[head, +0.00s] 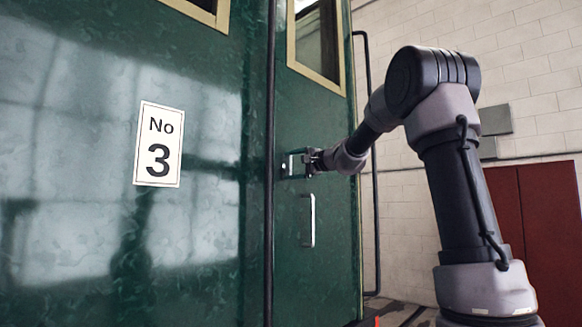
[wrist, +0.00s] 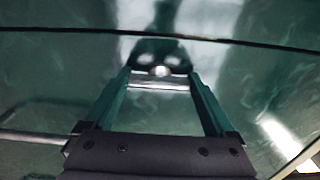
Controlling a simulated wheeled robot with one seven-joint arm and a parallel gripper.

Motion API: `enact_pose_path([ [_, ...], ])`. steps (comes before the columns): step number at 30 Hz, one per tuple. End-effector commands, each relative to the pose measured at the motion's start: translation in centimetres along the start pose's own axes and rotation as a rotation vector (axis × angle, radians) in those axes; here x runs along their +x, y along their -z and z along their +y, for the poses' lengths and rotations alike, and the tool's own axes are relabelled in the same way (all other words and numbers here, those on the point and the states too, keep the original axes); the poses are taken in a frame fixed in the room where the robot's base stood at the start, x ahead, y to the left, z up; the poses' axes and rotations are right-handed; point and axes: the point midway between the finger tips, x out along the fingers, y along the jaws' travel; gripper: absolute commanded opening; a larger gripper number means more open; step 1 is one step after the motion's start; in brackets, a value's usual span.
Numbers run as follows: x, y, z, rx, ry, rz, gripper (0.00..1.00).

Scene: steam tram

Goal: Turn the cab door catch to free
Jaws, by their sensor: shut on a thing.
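The green cab door (head: 333,235) is in front of me in the head view, with a cream-framed window above. The cab door catch (head: 284,167) is a small metal fitting near the door's left edge. My gripper (head: 301,163) reaches it from the right. In the wrist view the catch (wrist: 160,71) shows as a round bright boss with a pale bar across, between the fingertips of my gripper (wrist: 159,79). My gripper is shut on the catch. The fingers partly hide it, and I cannot tell its exact angle.
A silver pull handle (head: 308,220) stands out below the catch. Dark vertical rails run left (head: 269,120) and right (head: 375,190) of the door. A "No 3" plate (head: 158,145) is on the green side panel. Red doors (head: 535,240) are at the right.

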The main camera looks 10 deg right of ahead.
Motion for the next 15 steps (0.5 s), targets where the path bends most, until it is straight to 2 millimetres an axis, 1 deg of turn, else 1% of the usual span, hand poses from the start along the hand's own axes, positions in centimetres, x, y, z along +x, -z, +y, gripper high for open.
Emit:
enact_pose_path([
  [6,0.00,0.04,0.15,-0.033,-0.003,0.001,0.00],
  [15,0.01,0.03,0.17,-0.038,-0.003,0.001,0.00],
])
